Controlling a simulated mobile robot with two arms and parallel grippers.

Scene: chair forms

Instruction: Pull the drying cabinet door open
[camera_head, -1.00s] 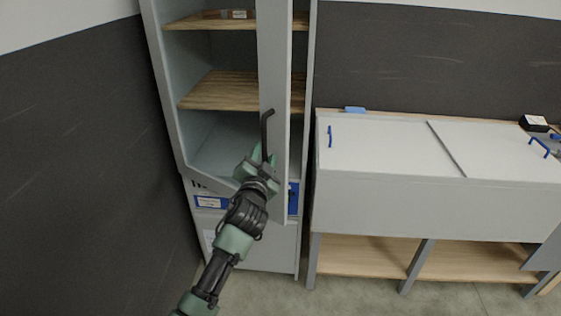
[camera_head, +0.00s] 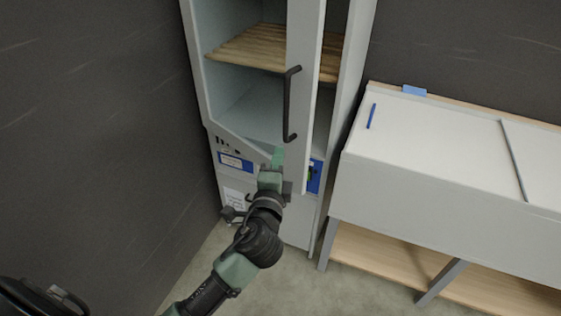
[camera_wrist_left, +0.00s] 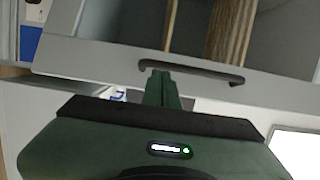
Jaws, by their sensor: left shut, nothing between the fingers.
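The tall pale drying cabinet (camera_head: 200,75) stands in the head view with its front opening showing. Its door (camera_head: 306,60) is swung outward and seen nearly edge-on, with the shelves visible to its left. A black bar handle (camera_head: 287,105) is on the door; it also shows in the left wrist view (camera_wrist_left: 205,70). My left gripper (camera_head: 278,156) is shut and empty just below the handle's lower end. In the left wrist view the closed green fingers (camera_wrist_left: 160,85) overlap one end of the handle; contact cannot be told. My right gripper is not in view.
A wooden shelf (camera_head: 255,48) is inside the cabinet. A white bench-like unit (camera_head: 430,150) with a blue handle stands to the right. A dark wall (camera_head: 110,120) is close on the left. Some floor (camera_head: 295,285) is clear in front.

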